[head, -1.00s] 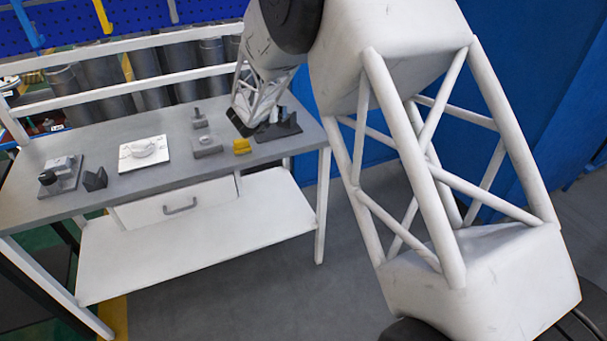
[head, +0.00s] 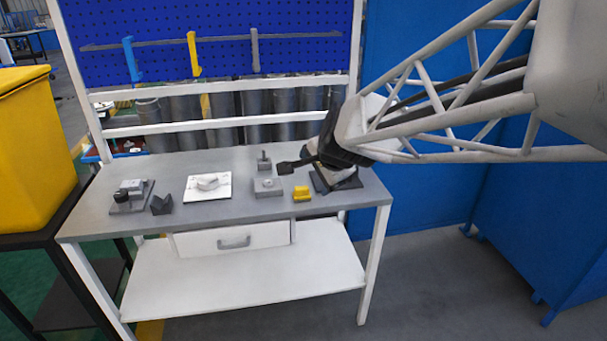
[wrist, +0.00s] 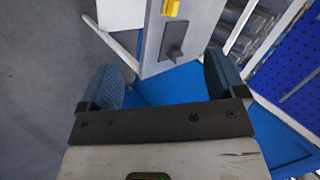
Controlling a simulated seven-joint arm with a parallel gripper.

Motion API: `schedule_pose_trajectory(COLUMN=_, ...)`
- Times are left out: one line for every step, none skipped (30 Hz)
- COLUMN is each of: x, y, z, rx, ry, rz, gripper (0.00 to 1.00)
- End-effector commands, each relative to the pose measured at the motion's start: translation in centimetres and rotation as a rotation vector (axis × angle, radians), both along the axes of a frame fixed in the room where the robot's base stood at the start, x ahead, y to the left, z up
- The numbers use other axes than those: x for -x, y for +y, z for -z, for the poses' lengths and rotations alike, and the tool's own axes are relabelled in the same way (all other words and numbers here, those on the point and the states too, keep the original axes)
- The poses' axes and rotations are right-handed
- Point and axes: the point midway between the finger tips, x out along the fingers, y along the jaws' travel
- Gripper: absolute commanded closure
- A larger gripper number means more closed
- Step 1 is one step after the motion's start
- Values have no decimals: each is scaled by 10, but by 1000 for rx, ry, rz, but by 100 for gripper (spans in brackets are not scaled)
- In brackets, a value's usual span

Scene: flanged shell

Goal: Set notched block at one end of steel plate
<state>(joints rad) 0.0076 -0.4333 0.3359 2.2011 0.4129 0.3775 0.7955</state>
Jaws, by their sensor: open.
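A dark block with a V-shaped notch (head: 161,204) stands near the table's front edge on the left. A dark flat plate (head: 322,184) lies at the table's right end, partly hidden by my gripper in the head view; I take it to be the steel plate.
A yellow block (head: 302,193) and a grey block (head: 267,187) are near the dark plate. A white plate with a rounded part (head: 209,186) lies mid-left. A fixture with a black knob (head: 121,196) stands far left. The blue pegboard (head: 290,40) rises behind.

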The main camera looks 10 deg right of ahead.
Motion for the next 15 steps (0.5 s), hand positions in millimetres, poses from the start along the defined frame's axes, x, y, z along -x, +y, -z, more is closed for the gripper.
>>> schedule_pose_trajectory(x=26, y=1, z=-2, rx=67, ry=22, rz=-92, gripper=11)
schedule_pose_trajectory(x=41, y=1, z=-2, rx=110, ry=39, rz=-151, gripper=11)
schedule_pose_trajectory(x=61, y=1, z=-1, rx=166, ry=61, rz=-231, gripper=11)
schedule_pose_trajectory(x=76, y=0, z=-1, rx=209, ry=78, rz=-289, gripper=11)
schedule_pose_trajectory(x=91, y=0, z=0, rx=250, ry=96, rz=-348, gripper=11)
schedule_pose_trajectory(x=111, y=-2, z=2, rx=304, ry=119, rz=-427, gripper=11)
schedule_pose_trajectory(x=126, y=-3, z=4, rx=342, ry=139, rz=-484, gripper=11)
schedule_pose_trajectory(x=140, y=-5, z=5, rx=379, ry=157, rz=-540, gripper=11)
schedule_pose_trajectory(x=158, y=-7, z=7, rx=425, ry=181, rz=-611, gripper=11)
schedule_pose_trajectory(x=171, y=-9, z=9, rx=457, ry=199, rz=-661, gripper=11)
schedule_pose_trajectory(x=183, y=-11, z=11, rx=486, ry=217, rz=-709, gripper=11)
schedule_pose_trajectory(x=198, y=-14, z=12, rx=522, ry=237, rz=-766, gripper=11)
schedule_pose_trajectory(x=208, y=-16, z=15, rx=544, ry=252, rz=-806, gripper=11)
schedule_pose_trajectory(x=217, y=-18, z=16, rx=565, ry=266, rz=-841, gripper=11)
schedule_pose_trajectory(x=227, y=-20, z=17, rx=588, ry=281, rz=-882, gripper=11)
